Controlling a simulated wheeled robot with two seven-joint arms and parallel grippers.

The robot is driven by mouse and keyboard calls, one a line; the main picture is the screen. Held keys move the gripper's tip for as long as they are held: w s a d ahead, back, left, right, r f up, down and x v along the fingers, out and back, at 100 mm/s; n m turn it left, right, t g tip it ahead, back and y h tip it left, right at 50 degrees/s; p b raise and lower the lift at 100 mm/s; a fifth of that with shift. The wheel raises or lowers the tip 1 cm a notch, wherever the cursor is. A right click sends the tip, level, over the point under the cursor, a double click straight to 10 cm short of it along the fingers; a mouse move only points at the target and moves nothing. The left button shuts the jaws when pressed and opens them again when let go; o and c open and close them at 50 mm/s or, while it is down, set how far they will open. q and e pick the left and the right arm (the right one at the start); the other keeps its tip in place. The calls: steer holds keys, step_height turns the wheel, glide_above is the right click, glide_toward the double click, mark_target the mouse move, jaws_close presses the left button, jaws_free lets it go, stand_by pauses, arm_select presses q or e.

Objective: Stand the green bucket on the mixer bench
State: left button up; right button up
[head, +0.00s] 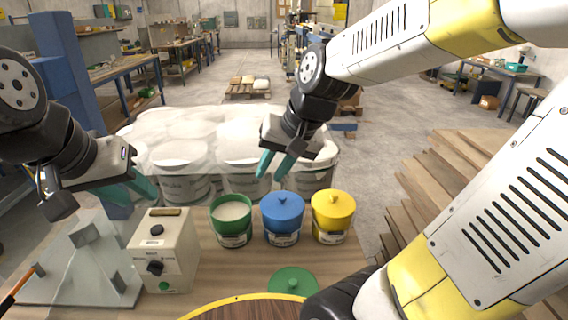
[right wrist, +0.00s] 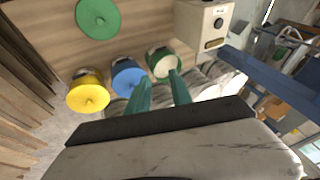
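The green bucket (head: 232,222) stands upright and uncovered on a wooden bench top (head: 215,268), with pale material inside. A green lid (head: 293,282) lies on the bench in front of the buckets. My right gripper (head: 272,166) is open and empty, above and behind the blue and green buckets. In the right wrist view its fingers (right wrist: 160,88) point toward the green bucket (right wrist: 163,64), apart from each other. My left gripper (head: 132,190) is open and empty at the left, beyond the control box. I cannot tell which surface is the mixer bench.
A blue bucket (head: 283,217) and a yellow bucket (head: 332,215), both lidded, stand right of the green one. A beige control box (head: 163,252) stands to its left. Wrapped white buckets (head: 180,155) stand behind. A round yellow-rimmed top (head: 235,305) shows at the bottom.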

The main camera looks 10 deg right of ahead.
steer(key=s+d+r+n+t+h, duration=0.1)
steer(key=s+d+r+n, duration=0.1)
steer(key=s, duration=0.5)
steer(key=shift+s+d+r+t, duration=0.3)
steer(key=shift+d+r, duration=0.35)
steer(key=shift+r, duration=0.3)
